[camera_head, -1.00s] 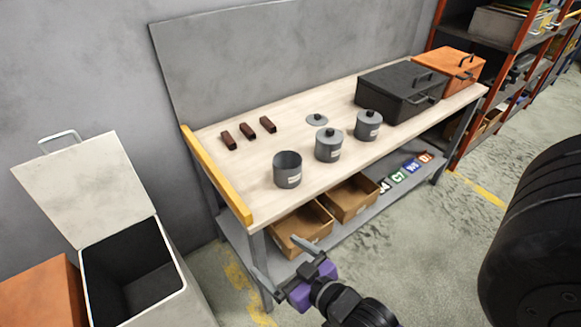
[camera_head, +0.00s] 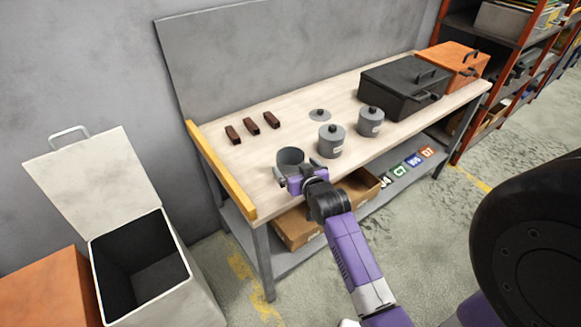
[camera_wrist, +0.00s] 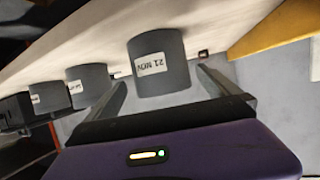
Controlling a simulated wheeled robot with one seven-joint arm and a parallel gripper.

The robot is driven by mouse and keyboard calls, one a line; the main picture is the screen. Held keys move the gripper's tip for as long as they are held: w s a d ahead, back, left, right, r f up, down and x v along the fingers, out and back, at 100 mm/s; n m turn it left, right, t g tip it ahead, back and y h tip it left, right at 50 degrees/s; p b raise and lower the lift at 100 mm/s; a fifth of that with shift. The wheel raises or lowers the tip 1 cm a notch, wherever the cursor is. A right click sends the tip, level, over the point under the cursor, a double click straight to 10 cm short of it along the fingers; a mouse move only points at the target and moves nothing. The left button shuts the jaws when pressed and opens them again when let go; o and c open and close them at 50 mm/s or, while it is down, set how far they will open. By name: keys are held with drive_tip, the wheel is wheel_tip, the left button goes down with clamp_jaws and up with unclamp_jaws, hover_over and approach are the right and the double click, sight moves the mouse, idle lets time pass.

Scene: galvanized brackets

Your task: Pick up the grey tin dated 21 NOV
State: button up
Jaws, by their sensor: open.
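The grey tin dated 21 NOV (camera_head: 290,157) stands upright and open-topped near the front edge of the workbench. In the wrist view the same tin (camera_wrist: 162,50) shows its white label upside down, reading 21 NOV. My gripper (camera_head: 298,173) is open at the tin's front side. In the wrist view my gripper's (camera_wrist: 163,82) two fingers point toward the tin, one on each side of its line. I cannot tell whether the fingertips reach beside it. The gripper covers the tin's lower part in the head view.
Two lidded grey tins (camera_head: 331,141) (camera_head: 370,121) stand to the right, with a loose lid (camera_head: 320,115) behind. Three brown blocks (camera_head: 252,126) lie at the back left. A black case (camera_head: 404,88) and an orange case (camera_head: 455,65) stand at the right. A yellow strip (camera_head: 222,170) edges the bench's left end.

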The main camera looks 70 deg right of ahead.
sight(286, 157)
drive_tip(key=shift+x, duration=2.25)
drive_tip(key=shift+w+r, duration=0.1)
drive_tip(key=shift+r, duration=0.05)
drive_tip(key=c, duration=1.6)
drive_tip(key=shift+o, duration=0.2)
